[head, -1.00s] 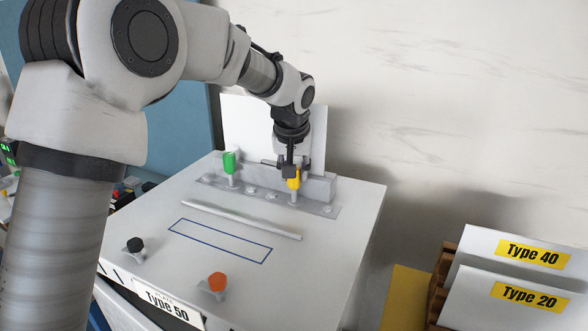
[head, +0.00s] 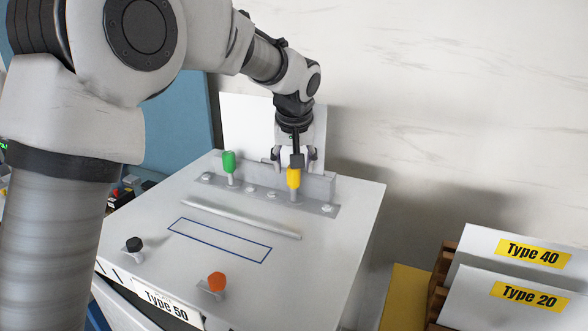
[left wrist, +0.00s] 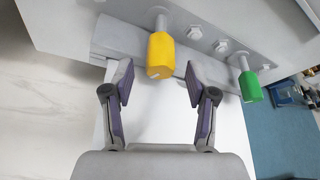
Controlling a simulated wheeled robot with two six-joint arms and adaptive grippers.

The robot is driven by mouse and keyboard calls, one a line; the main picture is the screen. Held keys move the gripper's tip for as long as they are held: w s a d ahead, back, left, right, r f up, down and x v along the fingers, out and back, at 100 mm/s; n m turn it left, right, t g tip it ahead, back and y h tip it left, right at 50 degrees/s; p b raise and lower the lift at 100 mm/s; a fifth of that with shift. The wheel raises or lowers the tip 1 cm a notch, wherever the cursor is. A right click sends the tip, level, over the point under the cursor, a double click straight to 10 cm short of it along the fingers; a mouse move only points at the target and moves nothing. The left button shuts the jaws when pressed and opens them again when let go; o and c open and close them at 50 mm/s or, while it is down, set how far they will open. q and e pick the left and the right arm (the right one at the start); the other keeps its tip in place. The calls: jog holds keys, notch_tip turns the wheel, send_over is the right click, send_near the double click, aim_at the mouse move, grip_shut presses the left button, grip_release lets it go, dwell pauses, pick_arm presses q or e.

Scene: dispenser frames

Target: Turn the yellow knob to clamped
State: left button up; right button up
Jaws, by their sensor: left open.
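The yellow knob (head: 293,178) stands on a post on the grey bracket at the back of the white panel. It also shows in the left wrist view (left wrist: 161,55), near the top centre. My left gripper (head: 293,160) is at the back of the panel, just behind and above the yellow knob. In the left wrist view my left gripper (left wrist: 158,85) is open, with one finger on each side of the knob's line. The fingers look clear of the knob. No clamped mark is readable. My right gripper is in neither view.
A green knob (head: 229,161) stands left of the yellow one on the same bracket (head: 262,192). A black knob (head: 134,245) and an orange knob (head: 216,281) are at the panel's front. A rod (head: 240,219) lies across the panel. Labelled plates (head: 520,265) stand at right.

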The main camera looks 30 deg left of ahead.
pick_arm(q)
jog(key=v, duration=0.9)
jog(key=shift+r, duration=0.25)
jog(key=shift+s+d, duration=0.15)
